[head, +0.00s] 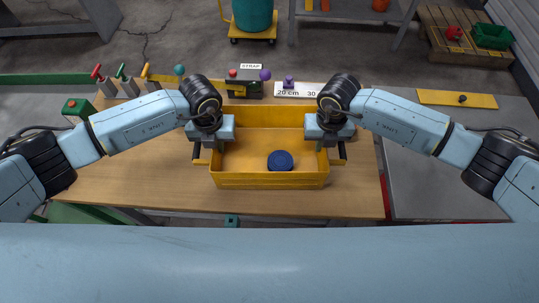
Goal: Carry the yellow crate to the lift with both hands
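The yellow crate (270,181) sits on the wooden bench (125,180), with a round dark blue lid-like object (280,160) inside it. Dark grips stick out from its left and right sides. My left gripper (207,150) is over the crate's left side, its fingers apart and pointing down near the left grip. My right gripper (332,150) is over the right side in the same way, near the right grip. The gripper bodies partly hide the crate's side walls, and contact with the grips is unclear. I cannot tell which thing is the lift.
A grey table (420,185) adjoins the bench on the right, with a yellow plate (457,99) at its back. Behind the crate stand a box marked STRAP (245,85) and a white 20 cm sign (300,90). Several coloured levers (122,80) stand at the back left.

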